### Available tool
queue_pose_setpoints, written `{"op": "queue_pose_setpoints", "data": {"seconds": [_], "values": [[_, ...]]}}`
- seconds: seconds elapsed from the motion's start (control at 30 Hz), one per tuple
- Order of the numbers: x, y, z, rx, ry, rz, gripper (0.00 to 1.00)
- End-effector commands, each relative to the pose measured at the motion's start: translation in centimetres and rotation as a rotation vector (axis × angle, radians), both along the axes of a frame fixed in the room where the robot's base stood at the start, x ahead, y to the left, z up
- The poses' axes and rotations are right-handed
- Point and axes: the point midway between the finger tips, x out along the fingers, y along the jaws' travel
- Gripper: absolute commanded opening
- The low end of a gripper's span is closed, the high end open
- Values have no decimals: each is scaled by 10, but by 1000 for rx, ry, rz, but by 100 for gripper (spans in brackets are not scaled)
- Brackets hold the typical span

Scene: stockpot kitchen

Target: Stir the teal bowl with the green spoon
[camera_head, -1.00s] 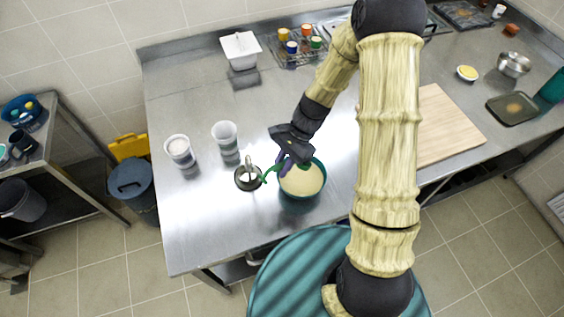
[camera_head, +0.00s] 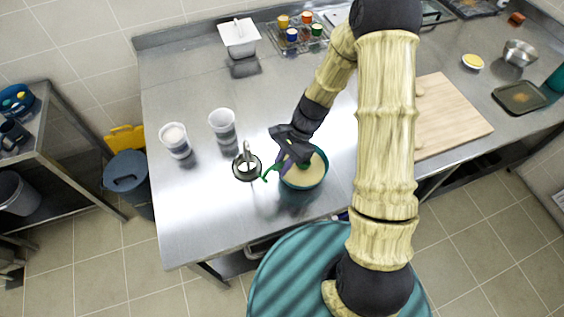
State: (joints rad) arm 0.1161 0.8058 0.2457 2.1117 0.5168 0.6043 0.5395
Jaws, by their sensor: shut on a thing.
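The teal bowl (camera_head: 309,180) stands on the steel table near its front edge, filled with a pale cream-coloured content. My gripper (camera_head: 286,157) is over the bowl's left rear rim, pointing down, and is shut on the green spoon (camera_head: 268,173). Part of the green spoon shows beside the bowl's left rim, angled down to the left. My gripper hides much of the spoon, and I cannot tell whether its other end is in the content.
A dark round holder with a metal upright (camera_head: 246,165) stands just left of the bowl. Two white cups (camera_head: 222,126) stand farther left. A cutting board (camera_head: 448,115) lies to the right behind my arm. A spice rack (camera_head: 297,36) and a white container (camera_head: 239,38) are at the back.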

Motion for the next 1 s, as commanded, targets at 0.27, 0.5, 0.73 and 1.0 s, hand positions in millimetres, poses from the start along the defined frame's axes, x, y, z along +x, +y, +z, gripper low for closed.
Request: {"op": "queue_pose_setpoints", "data": {"seconds": [0.27, 0.5, 0.73, 1.0], "values": [[0, 0, -26, 0, 0, 0, 0], [0, 0, -39, 0, 0, 1, 0], [0, 0, -41, 0, 0, 1, 0], [0, 0, -41, 0, 0, 1, 0]]}}
